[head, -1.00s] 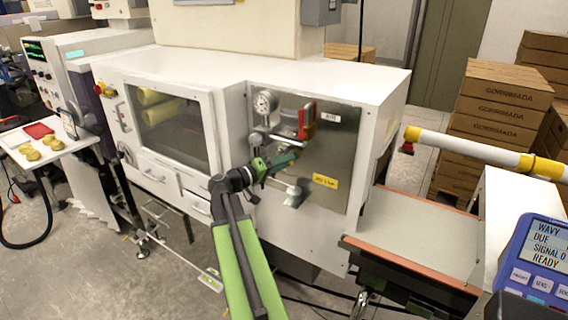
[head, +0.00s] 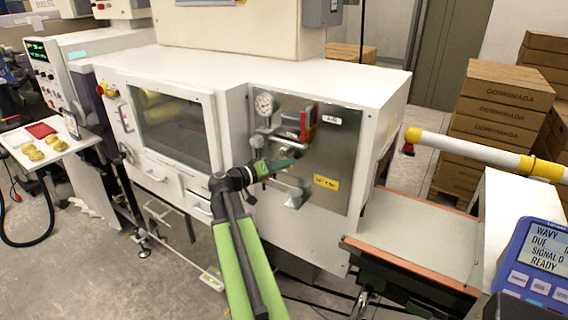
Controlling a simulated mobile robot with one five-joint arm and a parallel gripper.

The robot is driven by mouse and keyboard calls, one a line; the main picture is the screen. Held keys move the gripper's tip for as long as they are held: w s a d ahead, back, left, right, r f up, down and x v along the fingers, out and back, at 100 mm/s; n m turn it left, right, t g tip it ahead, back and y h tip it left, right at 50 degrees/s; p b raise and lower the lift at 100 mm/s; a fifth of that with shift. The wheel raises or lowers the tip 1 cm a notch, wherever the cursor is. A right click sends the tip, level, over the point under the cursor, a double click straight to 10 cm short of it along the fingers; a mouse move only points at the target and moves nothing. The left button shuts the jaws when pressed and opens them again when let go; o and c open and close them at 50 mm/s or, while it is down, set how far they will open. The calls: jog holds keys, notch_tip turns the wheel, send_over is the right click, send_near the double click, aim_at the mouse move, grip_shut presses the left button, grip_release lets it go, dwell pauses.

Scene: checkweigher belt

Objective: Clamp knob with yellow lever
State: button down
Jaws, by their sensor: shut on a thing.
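My gripper (head: 280,164) is at the steel panel (head: 342,150) on the front of the white machine, below the round gauge and the red handle. It is shut on a small part there, taken to be the clamp knob; the jaws hide most of it. I cannot make out a yellow lever. A grey metal bracket (head: 294,193) sticks out from the panel just below the jaws.
A pressure gauge (head: 264,103) and a red handle (head: 306,120) sit above my gripper. A yellow label (head: 326,183) is to its right. A belt (head: 425,235) runs at the right, below a white-and-yellow tube (head: 470,150). Cardboard boxes (head: 497,115) stand behind.

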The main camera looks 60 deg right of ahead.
jog(key=shift+w+d+f+m+t+y+p, duration=0.15)
jog(key=shift+w+m+t+y+p, duration=0.45)
jog(key=shift+m, duration=0.65)
jog(key=shift+w+a+f+m+t+y+p, duration=0.15)
jog(key=shift+w+m+t+p, duration=0.3)
jog(key=shift+m+p, duration=0.6)
jog(key=shift+w+d+f+m+t+y+p, duration=0.1)
jog(key=shift+w+m+t+y+p, duration=0.4)
jog(key=shift+m, duration=0.9)
jog(key=shift+s+t+h, duration=0.15)
jog(key=shift+t+h, duration=0.1)
jog(key=c, duration=1.5)
grip_release()
jog(key=shift+f, duration=0.1)
jog(key=shift+o, duration=0.2)
